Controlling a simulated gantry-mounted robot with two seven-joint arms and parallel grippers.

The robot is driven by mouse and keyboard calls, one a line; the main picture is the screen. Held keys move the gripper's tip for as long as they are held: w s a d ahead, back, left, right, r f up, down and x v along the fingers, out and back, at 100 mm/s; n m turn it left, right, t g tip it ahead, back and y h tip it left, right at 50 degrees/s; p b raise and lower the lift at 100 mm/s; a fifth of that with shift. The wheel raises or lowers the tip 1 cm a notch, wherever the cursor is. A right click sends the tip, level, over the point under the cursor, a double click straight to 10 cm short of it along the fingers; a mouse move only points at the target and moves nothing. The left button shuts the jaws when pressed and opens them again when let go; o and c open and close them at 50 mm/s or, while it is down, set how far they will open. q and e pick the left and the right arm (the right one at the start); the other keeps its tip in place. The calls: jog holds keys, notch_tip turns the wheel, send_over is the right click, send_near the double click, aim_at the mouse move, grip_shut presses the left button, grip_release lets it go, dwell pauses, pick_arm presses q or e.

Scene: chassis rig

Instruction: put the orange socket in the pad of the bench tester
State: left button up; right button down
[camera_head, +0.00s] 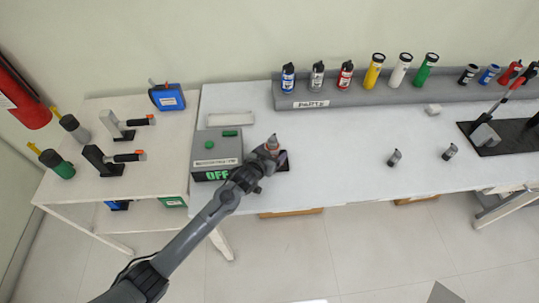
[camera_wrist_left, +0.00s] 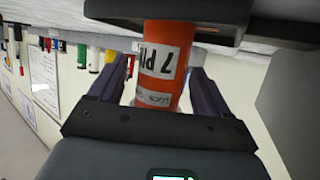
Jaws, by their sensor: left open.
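The fingers are open, with gaps beside the socket. Its far end meets a dark grey block (camera_wrist_left: 222,32); how deep it sits there is hidden. In the head view my left gripper (camera_head: 274,157) is at the right side of the bench tester (camera_head: 209,146), a grey box with green parts and a green "OFF" sign. The tester's dark pad (camera_head: 284,181) shows partly under the gripper. My right gripper is in neither view.
Two small dark grey pieces (camera_head: 394,157) (camera_head: 449,151) stand on the white table (camera_head: 345,150) to the right. A grey rack (camera_head: 340,101) with several cans and torches runs along the back. A side table (camera_head: 160,165) with tools is at left.

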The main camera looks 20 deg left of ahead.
pick_arm(q)
jog(key=shift+s+r, duration=0.3)
jog(key=shift+s, duration=0.05)
jog(key=s+a+r+g+y+p, duration=0.1)
jog(key=s+g, duration=0.8)
jog(key=s, duration=3.1)
jog(key=shift+s+a+r+m+g+p, duration=0.2)
jog(key=shift+r+m+g+p, duration=0.1)
jog(key=shift+r+g+p, duration=0.15)
notch_tip(320, 180, up, 26)
jog(key=p, duration=2.6)
jog(key=shift+f, duration=0.1)
